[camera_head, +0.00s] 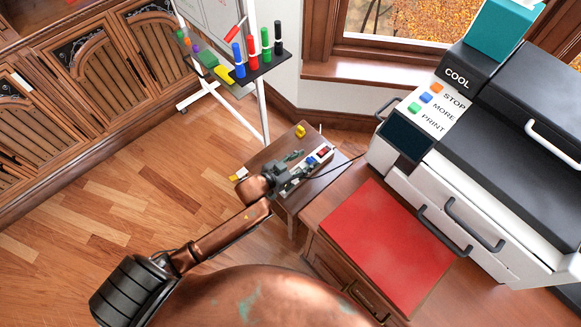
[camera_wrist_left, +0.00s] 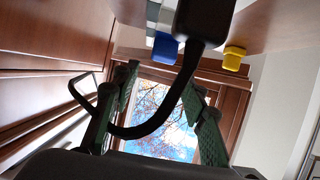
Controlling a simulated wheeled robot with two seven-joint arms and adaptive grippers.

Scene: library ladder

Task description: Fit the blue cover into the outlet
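My left gripper (camera_head: 296,168) reaches over a small wooden side table, fingers spread. A light power strip (camera_head: 318,163) lies under and beside it, partly hidden by the hand. A small blue piece (camera_head: 312,160), apparently the blue cover, shows at the strip beside the fingers; I cannot tell whether it is seated. In the left wrist view, the left gripper's (camera_wrist_left: 163,80) fingers stand apart with no object clamped between them. The blue cover (camera_wrist_left: 165,48) lies beyond the fingertips, between their lines. The outlet opening is not distinguishable. My right gripper is not in view.
A red piece (camera_head: 323,151) is at the strip's far end. A yellow piece (camera_head: 300,130) stands on the table (camera_head: 268,156). A black cord (camera_wrist_left: 165,120) crosses the left wrist view close to the fingers. A red-topped cabinet (camera_head: 385,240) and a printer (camera_head: 470,150) stand at right.

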